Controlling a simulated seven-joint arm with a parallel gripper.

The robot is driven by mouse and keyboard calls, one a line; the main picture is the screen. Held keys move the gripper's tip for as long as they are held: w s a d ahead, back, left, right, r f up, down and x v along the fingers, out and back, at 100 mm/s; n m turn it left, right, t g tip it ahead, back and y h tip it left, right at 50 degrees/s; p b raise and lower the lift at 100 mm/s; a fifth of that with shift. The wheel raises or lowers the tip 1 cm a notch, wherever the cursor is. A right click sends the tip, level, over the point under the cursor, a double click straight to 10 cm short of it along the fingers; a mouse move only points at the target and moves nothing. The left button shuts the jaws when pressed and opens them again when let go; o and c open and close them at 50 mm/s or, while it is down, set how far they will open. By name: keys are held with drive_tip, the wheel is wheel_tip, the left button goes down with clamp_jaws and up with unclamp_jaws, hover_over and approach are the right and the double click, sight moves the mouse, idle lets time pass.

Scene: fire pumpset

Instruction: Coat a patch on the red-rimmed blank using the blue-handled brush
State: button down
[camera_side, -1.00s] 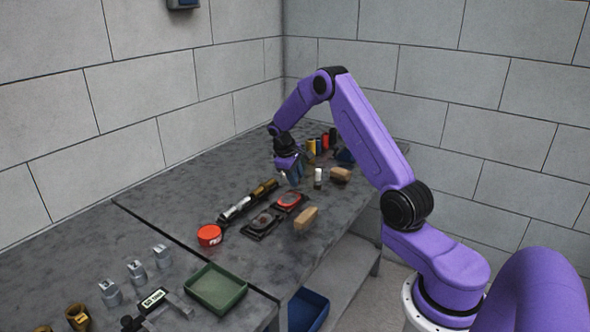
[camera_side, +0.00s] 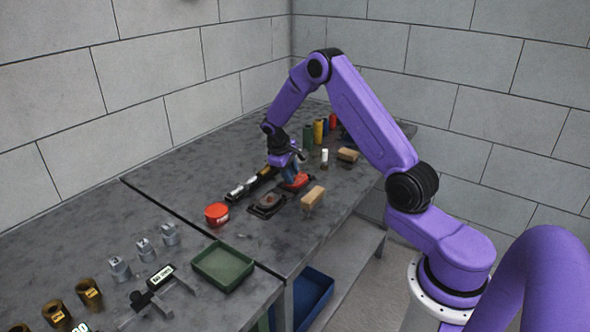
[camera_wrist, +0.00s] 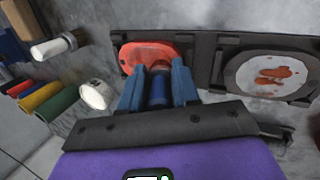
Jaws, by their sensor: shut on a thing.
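The red-rimmed blank (camera_side: 301,181) lies in a dark holder on the bench, partly hidden under my gripper (camera_side: 290,170). In the wrist view the red rim (camera_wrist: 133,52) shows just beyond my fingertips. My gripper (camera_wrist: 158,82) is shut on the blue-handled brush (camera_wrist: 158,94), whose blue handle sits between the two blue fingers. The brush points down at the blank's middle; its tip is hidden, so I cannot tell whether it touches. A second, black-rimmed blank (camera_side: 268,203) lies beside it; its pale disc (camera_wrist: 270,74) carries red-brown patches.
A dark and silver nozzle-like tube (camera_side: 246,185) lies left of the blanks. A wooden block (camera_side: 313,198) stands right, another (camera_side: 348,154) behind. A red tin (camera_side: 217,213) and green tray (camera_side: 223,265) are in front.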

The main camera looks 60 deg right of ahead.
drive_tip(key=shift+a+f, duration=0.1)
drive_tip(key=shift+a, duration=0.9)
drive_tip(key=shift+d, duration=0.75)
drive_tip(key=shift+s+d, duration=0.15)
drive_tip(key=shift+d, duration=3.45)
drive_tip(key=shift+s+a, duration=0.15)
drive_tip(key=shift+a, duration=4.1)
drive_tip(key=shift+d, duration=4.15)
wheel_tip(320, 180, up, 8)
drive_tip(key=shift+r, duration=0.2)
